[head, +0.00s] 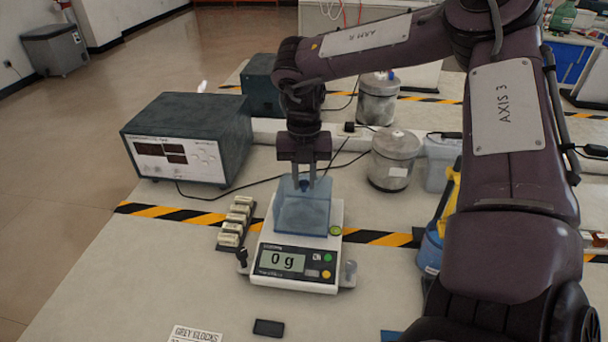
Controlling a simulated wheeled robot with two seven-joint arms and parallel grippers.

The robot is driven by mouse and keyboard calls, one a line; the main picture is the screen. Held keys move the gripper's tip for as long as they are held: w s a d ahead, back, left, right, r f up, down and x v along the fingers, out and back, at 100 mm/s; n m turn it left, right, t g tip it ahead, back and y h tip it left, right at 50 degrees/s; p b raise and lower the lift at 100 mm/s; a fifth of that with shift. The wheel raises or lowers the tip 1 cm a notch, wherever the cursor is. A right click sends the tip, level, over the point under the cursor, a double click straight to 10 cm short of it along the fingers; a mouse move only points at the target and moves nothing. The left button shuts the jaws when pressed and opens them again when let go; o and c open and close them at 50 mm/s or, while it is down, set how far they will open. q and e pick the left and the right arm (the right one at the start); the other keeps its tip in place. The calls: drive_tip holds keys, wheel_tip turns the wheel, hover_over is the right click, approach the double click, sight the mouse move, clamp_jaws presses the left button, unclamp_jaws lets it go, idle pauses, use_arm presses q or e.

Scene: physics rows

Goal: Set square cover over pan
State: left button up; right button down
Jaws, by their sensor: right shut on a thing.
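The square cover (302,214) is a translucent blue box. It stands upright over the weighing pan of the white scale (331,262) and hides the pan. I cannot tell whether its lower edge touches the scale. The scale's display reads 0 g. My right gripper (304,184) points straight down from above and is shut on the top of the cover. My left gripper is not in view.
Battery-like cells in a rack (235,222) stand just left of the scale. A dark power supply (187,139) is behind left, and a grey lidded canister (394,160) behind right. A small black block (268,328) lies in front.

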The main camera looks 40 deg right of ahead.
drive_tip(key=shift+f, duration=0.3)
unclamp_jaws()
idle(0.6)
drive_tip(key=shift+r+p, duration=2.95)
drive_tip(key=shift+r, duration=1.1)
drive_tip(key=shift+f, duration=0.1)
